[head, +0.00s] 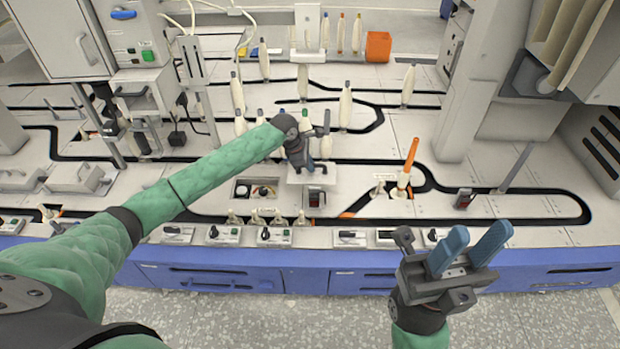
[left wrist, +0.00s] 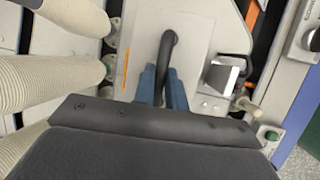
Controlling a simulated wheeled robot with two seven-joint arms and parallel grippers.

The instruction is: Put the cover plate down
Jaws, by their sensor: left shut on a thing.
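The cover plate is a light grey panel (head: 327,177) under my left gripper in the head view. In the left wrist view the plate (left wrist: 195,35) fills the upper middle, with a dark bent handle (left wrist: 167,55) and a short orange mark. My left gripper (head: 303,168) is shut on this handle; its blue fingers (left wrist: 163,88) lie on both sides of it. I cannot tell whether the plate touches the bench. An open recess (head: 256,190) with dark parts inside lies left of the plate. My right gripper (head: 470,250) is open and empty, in front of the bench edge.
Several cream bobbins (head: 345,106) stand upright behind the plate. An orange rod (head: 411,158) stands to the right. Small control boxes (head: 275,236) line the front edge.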

